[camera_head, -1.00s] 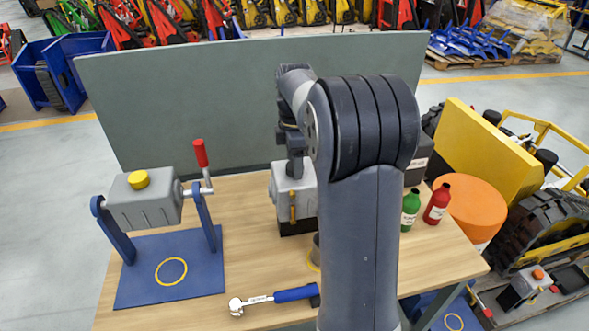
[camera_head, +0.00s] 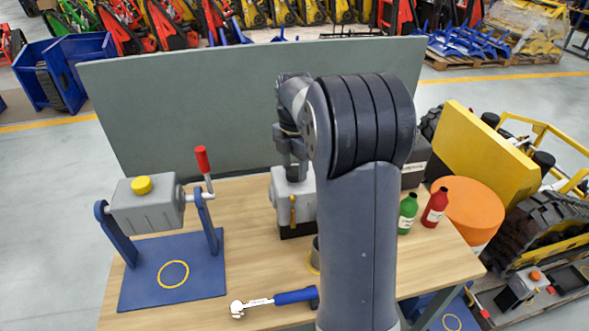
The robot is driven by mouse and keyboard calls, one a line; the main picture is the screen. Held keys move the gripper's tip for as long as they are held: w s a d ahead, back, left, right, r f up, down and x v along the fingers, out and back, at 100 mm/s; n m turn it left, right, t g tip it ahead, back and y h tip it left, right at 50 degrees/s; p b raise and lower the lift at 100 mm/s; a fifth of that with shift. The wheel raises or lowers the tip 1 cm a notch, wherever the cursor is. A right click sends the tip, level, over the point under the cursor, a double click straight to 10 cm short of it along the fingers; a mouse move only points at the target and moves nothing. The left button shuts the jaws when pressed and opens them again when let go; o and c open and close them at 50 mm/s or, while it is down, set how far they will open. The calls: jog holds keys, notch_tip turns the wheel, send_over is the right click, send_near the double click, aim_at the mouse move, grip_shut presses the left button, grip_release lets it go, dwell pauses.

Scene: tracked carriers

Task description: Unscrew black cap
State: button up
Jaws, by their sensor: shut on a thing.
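A grey box-shaped housing (camera_head: 284,190) with a small yellow handle on its front stands on the wooden table, partly behind my arm. My gripper (camera_head: 292,172) points down at the top of this housing and is shut there. The black cap cannot be made out; the dark gripper covers the spot on top of the housing. A second grey housing (camera_head: 150,212) with a yellow cap (camera_head: 141,185) hangs in a blue stand at the left, with a red-handled crank (camera_head: 203,160).
A blue-handled ratchet tool (camera_head: 285,298) lies at the table's front. A green bottle (camera_head: 408,213), a red bottle (camera_head: 435,207) and an orange round container (camera_head: 468,210) stand at the right. A grey panel (camera_head: 200,110) rises along the back edge. Bare table (camera_head: 250,245) lies between stand and housing.

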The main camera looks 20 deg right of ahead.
jog(key=n+p, duration=0.1)
jog(key=n, duration=0.3)
dwell(0.3)
jog(key=shift+n+p, duration=0.35)
jog(key=shift+n, duration=1.95)
jog(key=o, duration=0.7)
jog(key=shift+p, duration=0.3)
